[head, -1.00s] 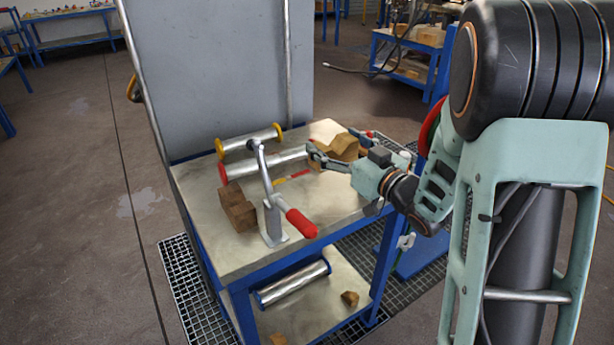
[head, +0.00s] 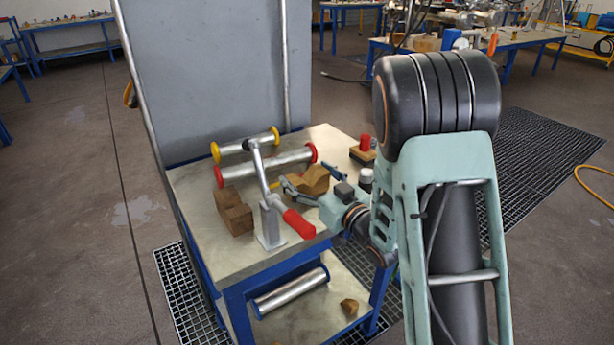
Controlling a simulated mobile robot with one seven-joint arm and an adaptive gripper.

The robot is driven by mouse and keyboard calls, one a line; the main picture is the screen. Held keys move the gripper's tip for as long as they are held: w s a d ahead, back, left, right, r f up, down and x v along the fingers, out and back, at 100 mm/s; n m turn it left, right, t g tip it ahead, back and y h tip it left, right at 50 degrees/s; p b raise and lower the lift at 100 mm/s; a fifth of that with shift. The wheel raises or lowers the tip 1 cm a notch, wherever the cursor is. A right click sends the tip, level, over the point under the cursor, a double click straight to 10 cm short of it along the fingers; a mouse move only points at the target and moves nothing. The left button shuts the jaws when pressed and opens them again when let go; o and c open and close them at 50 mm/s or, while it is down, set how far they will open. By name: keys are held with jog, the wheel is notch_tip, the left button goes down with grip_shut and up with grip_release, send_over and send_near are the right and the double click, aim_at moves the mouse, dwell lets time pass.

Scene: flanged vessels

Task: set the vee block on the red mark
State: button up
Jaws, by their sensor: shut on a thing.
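The vee block (head: 310,179) is a brown wooden block with a V notch in its top. It is over the right middle of the metal table top (head: 215,263). My gripper (head: 291,186) is shut on it at its near left side. I cannot tell whether the block touches the table or hangs just above it. The red mark does not show clearly; a small yellow strip (head: 274,185) shows left of the gripper, and the rest there is hidden by the block, the gripper and the lever.
An upright lever with a red handle (head: 299,224) stands close, left of my gripper. Another wooden vee block (head: 234,212) stands at left. Two flanged cylinders, one red-ended (head: 265,165) and one yellow-ended (head: 245,145), lie behind. A red-topped item (head: 366,144) stands at the back right.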

jog(key=shift+f, duration=0.2)
jog(key=o, duration=1.2)
jog(key=shift+o, duration=0.2)
